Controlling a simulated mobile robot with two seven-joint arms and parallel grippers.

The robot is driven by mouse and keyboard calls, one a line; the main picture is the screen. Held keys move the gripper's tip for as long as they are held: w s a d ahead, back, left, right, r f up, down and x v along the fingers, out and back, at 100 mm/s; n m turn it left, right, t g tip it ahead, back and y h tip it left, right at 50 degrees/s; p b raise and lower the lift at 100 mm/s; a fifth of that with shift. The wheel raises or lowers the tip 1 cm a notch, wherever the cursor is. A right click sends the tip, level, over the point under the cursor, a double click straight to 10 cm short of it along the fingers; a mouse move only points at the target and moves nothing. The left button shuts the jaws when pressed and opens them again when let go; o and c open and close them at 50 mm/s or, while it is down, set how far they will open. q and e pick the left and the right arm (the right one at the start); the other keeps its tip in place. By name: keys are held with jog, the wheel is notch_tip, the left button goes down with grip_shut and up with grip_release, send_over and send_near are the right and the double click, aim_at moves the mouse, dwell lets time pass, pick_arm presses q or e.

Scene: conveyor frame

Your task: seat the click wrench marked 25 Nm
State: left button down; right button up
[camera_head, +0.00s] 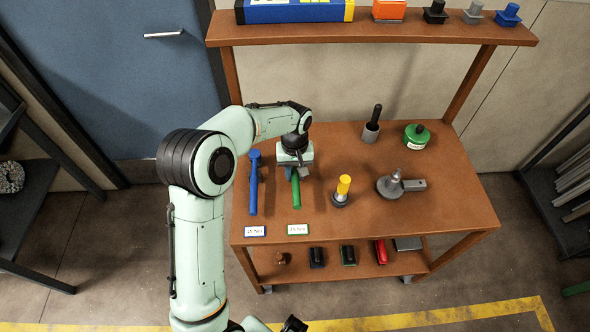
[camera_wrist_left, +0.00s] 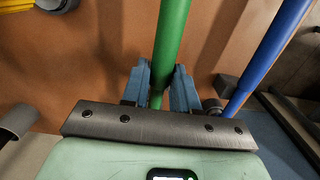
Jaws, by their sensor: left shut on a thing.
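The green-handled wrench (camera_head: 296,194) stands out from under my left gripper (camera_head: 295,172) at the workbench, its handle pointing toward the front edge. A green-edged label (camera_head: 298,229) lies in front of it; its small print is hard to read. My left gripper is shut on the green handle, which also shows between the blue-grey fingers in the wrist view (camera_wrist_left: 170,45). The wrench's head is hidden by my gripper. A blue-handled wrench (camera_head: 253,190) lies to the left, with a blue-edged label (camera_head: 255,231) before it. It also shows in the wrist view (camera_wrist_left: 270,55).
On the brown bench (camera_head: 350,222) stand a yellow-handled tool (camera_head: 343,188), a grey metal fixture (camera_head: 396,185), a dark-handled tool (camera_head: 372,125) and a green round container (camera_head: 416,136). A shelf (camera_head: 360,31) with boxes and blocks spans the back. The bench's right front is clear.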

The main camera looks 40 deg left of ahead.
pick_arm(q)
jog(key=shift+f+b, duration=0.45)
jog(key=shift+f, duration=0.55)
jog(key=c, duration=0.8)
grip_release()
jog(key=r, duration=0.6)
jog(key=r+p, duration=0.1)
jog(key=r, duration=0.6)
jog(key=shift+w+a+r+p, duration=0.15)
jog(key=shift+w+r+p, duration=0.05)
jog(key=shift+p, duration=0.1)
